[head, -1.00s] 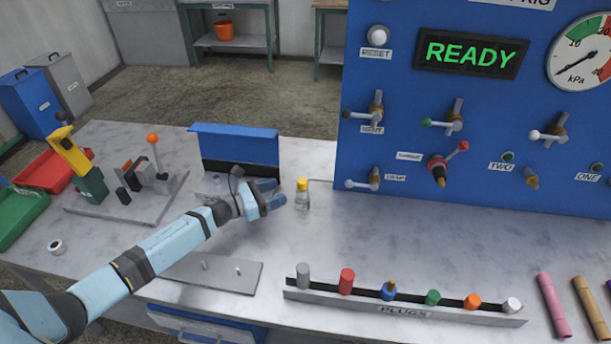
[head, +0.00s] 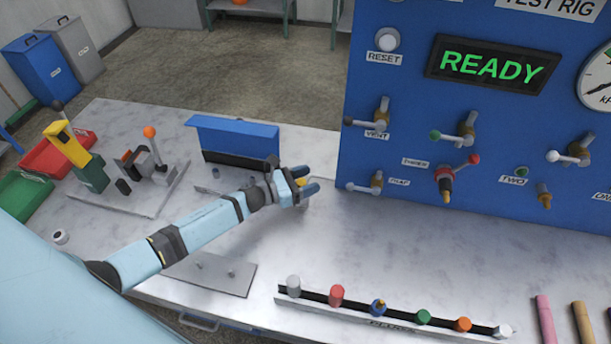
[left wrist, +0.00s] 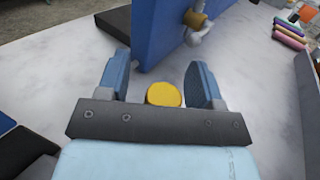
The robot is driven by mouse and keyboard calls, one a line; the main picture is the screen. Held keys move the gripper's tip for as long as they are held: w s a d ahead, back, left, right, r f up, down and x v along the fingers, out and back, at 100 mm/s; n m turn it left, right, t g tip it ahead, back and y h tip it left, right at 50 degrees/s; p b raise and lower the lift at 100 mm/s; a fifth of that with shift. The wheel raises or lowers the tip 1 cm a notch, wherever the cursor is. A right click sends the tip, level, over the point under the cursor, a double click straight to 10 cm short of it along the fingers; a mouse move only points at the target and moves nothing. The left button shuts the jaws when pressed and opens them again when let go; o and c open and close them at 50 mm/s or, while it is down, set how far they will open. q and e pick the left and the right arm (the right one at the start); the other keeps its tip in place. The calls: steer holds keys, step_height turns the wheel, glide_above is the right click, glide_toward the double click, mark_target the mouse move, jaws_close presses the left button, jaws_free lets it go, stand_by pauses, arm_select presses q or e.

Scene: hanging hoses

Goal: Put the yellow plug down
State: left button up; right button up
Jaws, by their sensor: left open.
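A round yellow piece (head: 301,182) shows partly behind my left gripper (head: 311,181) in the head view, near the left edge of the blue panel. In the left wrist view the yellow piece (left wrist: 163,94) lies between my two blue fingers, close to the palm. The fingers of my left gripper (left wrist: 158,68) are spread, with gaps on both sides of it. What is under the yellow piece is hidden now. I cannot tell whether it is a plug or a bottle cap. My right gripper is not in view.
The plug rack (head: 345,313) at the front holds grey, red, blue, green, orange and white plugs. The blue test panel (head: 410,210) with valves stands close on the right. A blue upright stand (head: 235,140) is behind my arm.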

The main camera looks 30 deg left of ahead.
arm_select(q)
steer(key=shift+s+r, duration=0.15)
steer(key=shift+s, duration=0.1)
steer(key=c, duration=1)
steer(key=shift+c, duration=0.3)
